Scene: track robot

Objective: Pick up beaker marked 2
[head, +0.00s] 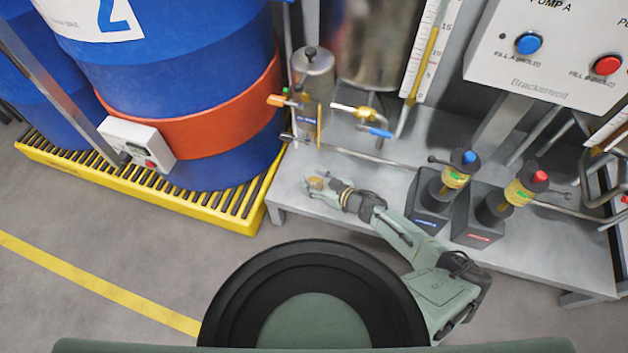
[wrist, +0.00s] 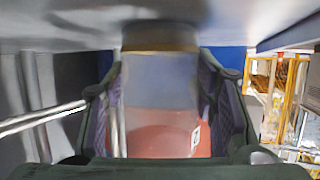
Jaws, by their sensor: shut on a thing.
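A clear beaker (wrist: 160,85) fills the middle of the wrist view, between the two dark fingers of my gripper (wrist: 165,112). A brownish-amber band (wrist: 160,38) shows at the end of it nearest the grey bench surface. My gripper is shut on the beaker's sides. In the head view my gripper (head: 326,186) is low over the front left of the metal bench, with the small beaker (head: 316,183) at its tip.
The metal bench (head: 560,250) carries two dark valve blocks, one with a blue knob (head: 469,157) and one with a red knob (head: 540,176). Pipes and colored-handled valves (head: 365,113) stand behind my gripper. A blue drum (head: 190,75) marked 2 stands left on a yellow pallet (head: 215,212).

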